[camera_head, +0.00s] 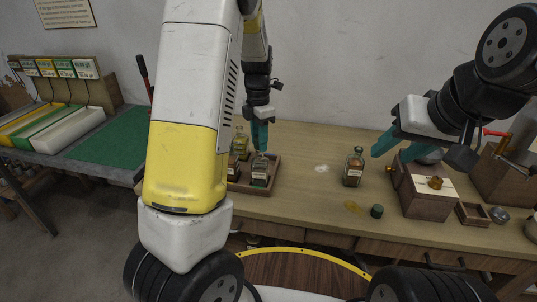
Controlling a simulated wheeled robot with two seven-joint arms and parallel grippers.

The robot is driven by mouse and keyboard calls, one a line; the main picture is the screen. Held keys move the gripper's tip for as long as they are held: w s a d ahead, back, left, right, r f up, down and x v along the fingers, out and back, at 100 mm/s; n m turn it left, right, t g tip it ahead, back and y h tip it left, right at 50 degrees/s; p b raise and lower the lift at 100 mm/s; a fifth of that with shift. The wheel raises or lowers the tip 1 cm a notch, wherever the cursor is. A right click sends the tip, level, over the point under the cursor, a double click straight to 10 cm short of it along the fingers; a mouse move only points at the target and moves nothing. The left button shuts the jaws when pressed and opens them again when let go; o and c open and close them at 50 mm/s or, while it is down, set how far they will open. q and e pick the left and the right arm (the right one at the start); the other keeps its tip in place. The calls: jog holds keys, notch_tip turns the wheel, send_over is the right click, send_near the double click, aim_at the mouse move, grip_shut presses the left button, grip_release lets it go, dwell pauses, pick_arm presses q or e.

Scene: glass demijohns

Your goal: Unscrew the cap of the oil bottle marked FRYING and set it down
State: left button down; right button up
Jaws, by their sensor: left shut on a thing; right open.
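Several small labelled oil bottles are in view, but the labels are too small to read. One bottle (354,170) stands upright alone on the table. A dark green cap (377,211) lies on the table in front of it, to its right. Other bottles stand at a wooden tray (243,188), among them a front right bottle (260,174). My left gripper (261,149) points down, shut at the top of this bottle; its fingers hide whether they hold cap or neck. My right gripper (384,155) is open and empty, above and right of the lone bottle.
A wooden box (428,203) with an amber knob stands at the right, beside a small open tray (472,214). A yellowish stain (353,206) and a pale patch (321,168) mark the table. A bench with a green mat (108,140) is at the left.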

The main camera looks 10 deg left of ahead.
pick_arm(q)
jog(key=shift+r, duration=0.1)
jog(key=shift+r, duration=1.9)
